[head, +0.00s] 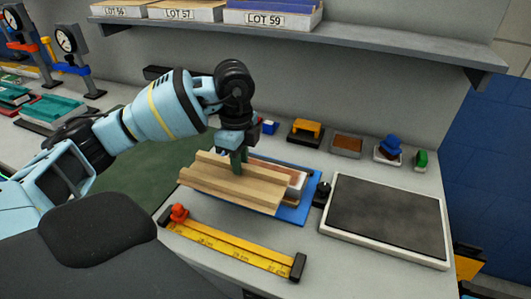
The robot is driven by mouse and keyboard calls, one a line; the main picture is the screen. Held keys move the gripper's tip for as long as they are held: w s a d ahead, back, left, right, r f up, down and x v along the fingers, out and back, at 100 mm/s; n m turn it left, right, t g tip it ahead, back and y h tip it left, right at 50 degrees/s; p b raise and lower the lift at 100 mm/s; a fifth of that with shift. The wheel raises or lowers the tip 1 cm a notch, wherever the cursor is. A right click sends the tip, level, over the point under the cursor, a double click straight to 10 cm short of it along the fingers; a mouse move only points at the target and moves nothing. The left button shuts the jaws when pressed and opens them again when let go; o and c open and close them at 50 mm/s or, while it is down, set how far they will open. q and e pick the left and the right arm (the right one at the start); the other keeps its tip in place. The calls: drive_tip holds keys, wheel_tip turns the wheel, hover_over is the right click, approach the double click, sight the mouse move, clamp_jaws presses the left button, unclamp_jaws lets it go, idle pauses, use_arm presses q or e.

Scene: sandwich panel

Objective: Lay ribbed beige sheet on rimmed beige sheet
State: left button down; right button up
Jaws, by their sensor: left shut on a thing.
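My left gripper (238,168) is shut on the ribbed beige sheet (228,187), a wood-coloured panel with raised long ribs, gripping it near its middle from above. The sheet lies over the left part of a blue board (296,214) and sticks out past its left side. Behind and to the right of it, a pale edge (297,181) and a reddish-brown surface show on the blue board. Most of this stack is hidden, so I cannot tell whether it includes the rimmed beige sheet, or whether the held sheet touches it. My right gripper is out of view.
A yellow ruler bar (228,240) with black ends lies in front. A dark pad in a white frame (385,218) lies at right, beside a black knob (323,190). Small blocks and trays (346,145) line the back. A shelf (300,33) with lot boxes hangs above.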

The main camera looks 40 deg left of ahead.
use_arm(q)
drive_tip(key=w, duration=0.9)
drive_tip(key=shift+w+f, duration=0.4)
drive_tip(key=shift+w, duration=0.1)
drive_tip(key=shift+w+f, duration=0.2)
drive_tip(key=shift+f, duration=1.6)
drive_tip(key=c, duration=1.2)
unclamp_jaws()
drive_tip(key=shift+f, duration=0.15)
drive_tip(key=shift+c, duration=0.2)
wheel_tip(320, 180, up, 12)
